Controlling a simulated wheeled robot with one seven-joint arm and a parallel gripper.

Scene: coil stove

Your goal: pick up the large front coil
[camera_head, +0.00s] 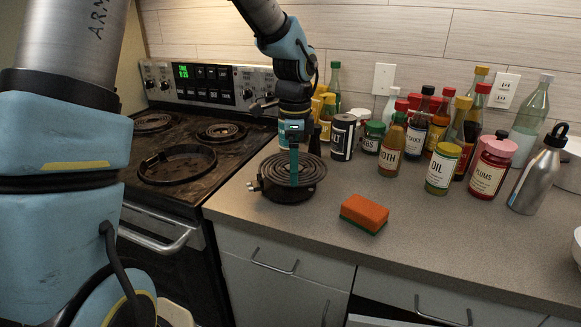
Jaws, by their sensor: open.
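A large dark coil (280,189) in a round black pan lies flat on the grey counter, right of the stove. Small metal prongs stick out at its left side. My gripper (294,180) points down over the coil with open jaws. One teal finger shows against the middle of the coil; I cannot tell whether it touches. The other finger is hidden. On the stove, the large front burner place (177,166) is an empty dark ring with no coil in it.
An orange and green sponge (364,212) lies right of the coil near the counter's front. Bottles and jars, among them an oil jar (441,170), and a metal flask (537,176) crowd the back right. The front counter is mostly clear.

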